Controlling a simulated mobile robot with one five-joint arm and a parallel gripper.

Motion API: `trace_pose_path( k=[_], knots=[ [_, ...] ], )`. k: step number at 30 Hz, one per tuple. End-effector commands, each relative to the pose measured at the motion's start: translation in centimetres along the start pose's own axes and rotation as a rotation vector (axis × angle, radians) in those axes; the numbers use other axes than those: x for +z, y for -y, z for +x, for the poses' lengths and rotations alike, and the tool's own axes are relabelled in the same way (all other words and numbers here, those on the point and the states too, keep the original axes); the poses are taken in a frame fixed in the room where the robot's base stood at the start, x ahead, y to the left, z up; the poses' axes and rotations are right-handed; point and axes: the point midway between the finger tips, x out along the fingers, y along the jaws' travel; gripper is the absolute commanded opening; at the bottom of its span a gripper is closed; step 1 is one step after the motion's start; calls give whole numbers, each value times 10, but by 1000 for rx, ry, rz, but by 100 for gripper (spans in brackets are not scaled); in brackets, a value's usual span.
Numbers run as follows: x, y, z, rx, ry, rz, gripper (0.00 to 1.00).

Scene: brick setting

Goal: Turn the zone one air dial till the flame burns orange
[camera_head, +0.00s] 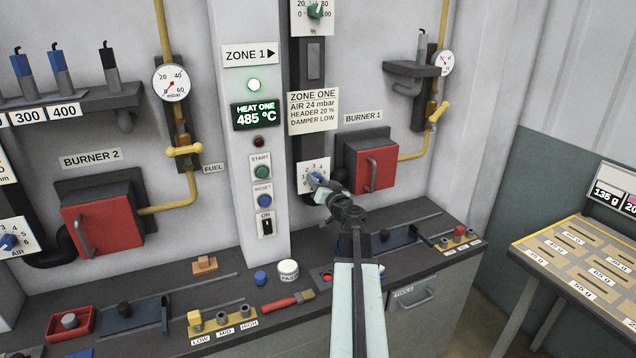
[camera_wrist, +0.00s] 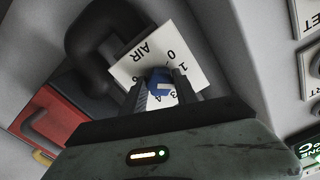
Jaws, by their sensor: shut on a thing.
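The zone one air dial is a blue knob (camera_wrist: 159,87) on a white numbered plate marked AIR (camera_wrist: 140,58). The plate also shows in the head view (camera_head: 312,171), left of the red burner 1 door. My gripper (camera_head: 322,185) reaches up to the dial. In the wrist view its two fingers (camera_wrist: 160,92) are shut on the blue knob, one on each side. The knob's exact pointer setting is hard to read behind the fingers. The burner 1 box (camera_head: 372,160) is closed, and no flame shows in either view.
A zone one card (camera_head: 314,111) reads AIR 24 mbar, HEADER 20 %, DAMPER LOW. The display (camera_head: 255,115) reads HEAT ONE 485 °C. The column with START and RESET buttons (camera_head: 262,172) stands left of my arm. The counter (camera_head: 225,290) below carries small parts and a brush.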

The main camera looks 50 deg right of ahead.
Motion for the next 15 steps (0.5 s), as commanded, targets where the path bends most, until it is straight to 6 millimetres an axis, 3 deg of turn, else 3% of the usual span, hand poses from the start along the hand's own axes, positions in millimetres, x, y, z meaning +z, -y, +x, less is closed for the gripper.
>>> trace_pose_path(
  k=[15],
  knots=[
    [0,0,0,1,1,90,0]
  ],
)
